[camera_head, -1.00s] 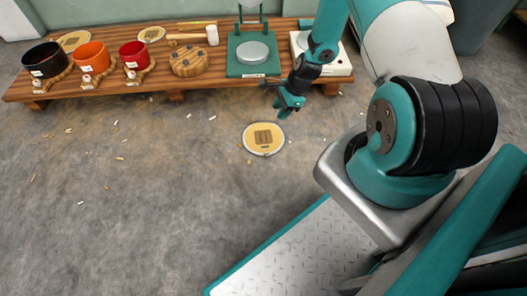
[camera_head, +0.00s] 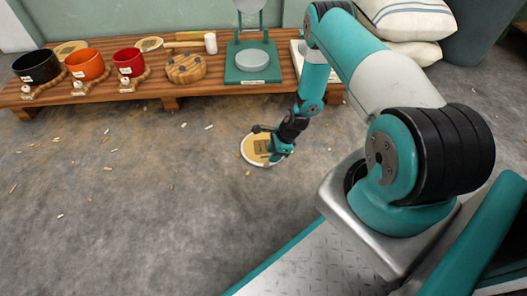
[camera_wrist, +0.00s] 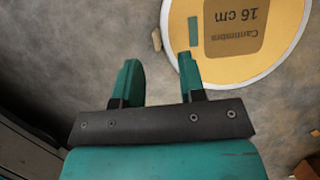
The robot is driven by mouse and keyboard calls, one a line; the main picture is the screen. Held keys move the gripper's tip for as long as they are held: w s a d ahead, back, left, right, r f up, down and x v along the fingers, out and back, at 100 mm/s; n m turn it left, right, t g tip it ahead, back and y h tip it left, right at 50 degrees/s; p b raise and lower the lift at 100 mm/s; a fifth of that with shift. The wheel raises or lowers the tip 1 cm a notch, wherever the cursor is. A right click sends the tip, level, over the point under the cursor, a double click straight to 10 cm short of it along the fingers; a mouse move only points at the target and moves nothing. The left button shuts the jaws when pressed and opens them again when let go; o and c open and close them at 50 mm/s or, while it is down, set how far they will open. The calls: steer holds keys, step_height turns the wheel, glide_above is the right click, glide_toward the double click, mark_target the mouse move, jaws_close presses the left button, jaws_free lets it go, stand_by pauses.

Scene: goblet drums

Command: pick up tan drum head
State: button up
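The tan drum head (camera_head: 249,149) is a flat round disc with a pale rim and a brown printed square, lying on the grey floor in front of the low bench. In the wrist view the drum head (camera_wrist: 268,60) fills the upper right, with "16 cm" on its square. My gripper (camera_head: 263,142) is low over the disc in the head view and hides its right part. In the wrist view my gripper (camera_wrist: 158,66) is open and empty between its fingers. Its right finger overlaps the disc's near left edge; I cannot tell whether they touch.
A wooden bench (camera_head: 130,100) along the wall holds a black bowl (camera_head: 37,66), an orange bowl (camera_head: 85,64), a red bowl (camera_head: 129,62), a round wooden block (camera_head: 185,68) and a teal press (camera_head: 252,68). Wood chips dot the floor. Floor left of the disc is open.

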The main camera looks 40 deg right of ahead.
mark_target(267, 163)
steer(key=b+x, duration=0.4)
steer(key=x, duration=0.1)
steer(key=shift+s+a+f, duration=0.1)
steer(key=shift+s+a, duration=0.05)
steer(key=shift+a, duration=0.05)
steer(key=shift+c, duration=0.2)
jaws_close()
